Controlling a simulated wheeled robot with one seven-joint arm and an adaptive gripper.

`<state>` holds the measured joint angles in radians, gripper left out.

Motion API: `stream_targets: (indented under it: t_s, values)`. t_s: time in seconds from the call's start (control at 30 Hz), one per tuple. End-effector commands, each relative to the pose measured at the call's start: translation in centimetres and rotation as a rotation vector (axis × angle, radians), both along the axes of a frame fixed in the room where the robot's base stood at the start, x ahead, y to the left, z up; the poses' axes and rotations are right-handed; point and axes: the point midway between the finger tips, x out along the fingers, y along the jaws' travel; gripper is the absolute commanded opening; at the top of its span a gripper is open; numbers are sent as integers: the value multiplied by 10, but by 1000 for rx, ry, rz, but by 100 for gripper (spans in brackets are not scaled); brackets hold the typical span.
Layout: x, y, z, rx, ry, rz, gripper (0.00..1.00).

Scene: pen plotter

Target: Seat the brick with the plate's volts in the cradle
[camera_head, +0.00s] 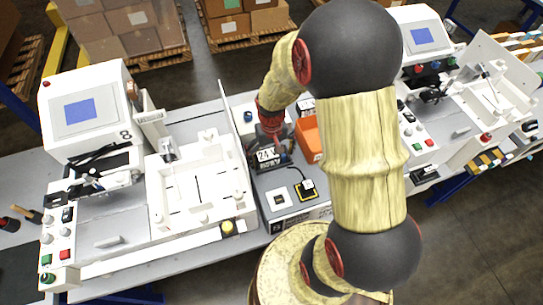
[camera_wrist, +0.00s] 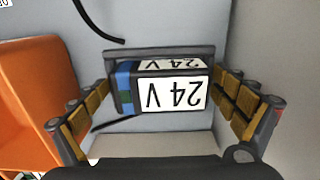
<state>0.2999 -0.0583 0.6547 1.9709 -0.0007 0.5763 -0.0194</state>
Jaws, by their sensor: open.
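The label appears upside down there. My gripper (camera_wrist: 160,92) is open, with one padded finger on each side and visible gaps to the brick. In the head view my gripper (camera_head: 271,138) reaches down over the brick (camera_head: 268,157), which is on the grey bench unit. A dark raised edge (camera_wrist: 150,50) stands just behind the brick; I cannot tell whether it is the cradle.
An orange bin (camera_head: 308,138) stands right of the brick. A yellow-and-black plug (camera_head: 306,187) with a black cable lies in front.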

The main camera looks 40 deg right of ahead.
Motion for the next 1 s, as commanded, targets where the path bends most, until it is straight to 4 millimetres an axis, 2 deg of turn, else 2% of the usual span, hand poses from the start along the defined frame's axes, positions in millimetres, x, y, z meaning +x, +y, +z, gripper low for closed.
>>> stream_targets:
  t_s: [0.17, 0.6, 0.87, 1.0]
  values:
    - [2, 0, 17, -1, -5, 0, 97]
    - [1, 0, 104, -1, -5, 0, 97]
    - [1, 0, 130, -1, -5, 1, 97]
    - [-2, 11, 155, -12, -43, 23, 97]
